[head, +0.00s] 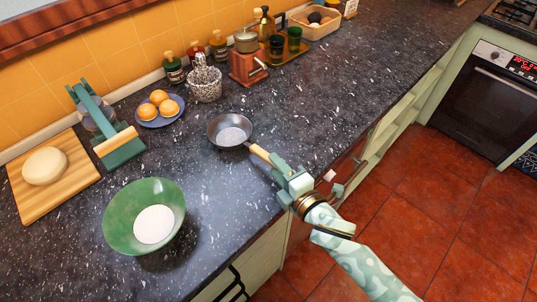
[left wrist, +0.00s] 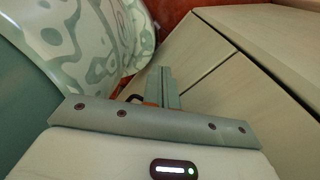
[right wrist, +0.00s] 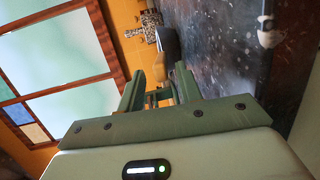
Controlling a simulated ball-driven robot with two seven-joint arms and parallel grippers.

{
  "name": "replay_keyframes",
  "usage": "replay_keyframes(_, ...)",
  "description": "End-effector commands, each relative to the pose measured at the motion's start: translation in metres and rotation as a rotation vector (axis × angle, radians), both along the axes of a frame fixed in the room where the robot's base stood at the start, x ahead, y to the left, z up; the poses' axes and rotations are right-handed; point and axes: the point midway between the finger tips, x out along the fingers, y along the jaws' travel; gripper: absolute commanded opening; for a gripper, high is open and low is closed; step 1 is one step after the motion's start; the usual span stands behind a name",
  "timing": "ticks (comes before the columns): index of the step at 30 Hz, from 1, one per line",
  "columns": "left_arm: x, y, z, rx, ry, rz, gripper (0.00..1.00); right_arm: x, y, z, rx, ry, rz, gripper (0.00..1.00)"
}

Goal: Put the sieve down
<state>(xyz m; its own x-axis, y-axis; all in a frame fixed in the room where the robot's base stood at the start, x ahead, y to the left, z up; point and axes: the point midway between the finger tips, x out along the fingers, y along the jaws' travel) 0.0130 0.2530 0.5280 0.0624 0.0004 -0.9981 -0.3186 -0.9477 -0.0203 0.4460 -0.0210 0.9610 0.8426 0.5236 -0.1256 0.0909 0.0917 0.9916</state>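The sieve (head: 229,131), a dark round pan with a pale mesh bottom and a wooden handle, is over the middle of the dark counter; I cannot tell surely whether it touches. My right gripper (head: 284,176) is at the handle's end.
A green bowl (head: 117,222) with white contents stands at the left front. Counter right of the sieve is clear.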

Motion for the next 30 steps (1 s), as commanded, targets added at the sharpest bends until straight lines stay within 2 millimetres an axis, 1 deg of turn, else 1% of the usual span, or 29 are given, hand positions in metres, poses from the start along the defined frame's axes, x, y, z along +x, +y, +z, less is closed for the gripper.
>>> replay_keyframes(1,0.001,0.0,0.004,0.0,-0.002,0.0,0.0,-0.011,-0.007,0.003,0.0,0.001,0.0,0.35)
replay_keyframes(3,0.001,0.0,0.006,0.0,-0.003,0.0,0.0,-0.024,-0.015,0.004,0.0,0.002,0.0,0.35)
replay_keyframes(6,0.001,0.0,0.007,0.0,-0.004,0.0,0.0,-0.039,-0.024,0.007,0.001,0.002,-0.001,0.35)
replay_keyframes(10,0.002,0.0,0.008,0.0,-0.004,0.0,0.0,-0.051,-0.032,0.008,0.001,0.001,0.0,0.35)
replay_keyframes(15,0.001,0.0,0.008,0.0,-0.004,0.0,0.0,-0.055,-0.034,0.009,0.001,0.0,0.0,0.35)
replay_keyframes(30,0.001,0.0,0.008,0.0,-0.003,0.001,0.0,-0.055,-0.034,0.008,0.001,0.0,0.0,0.35)
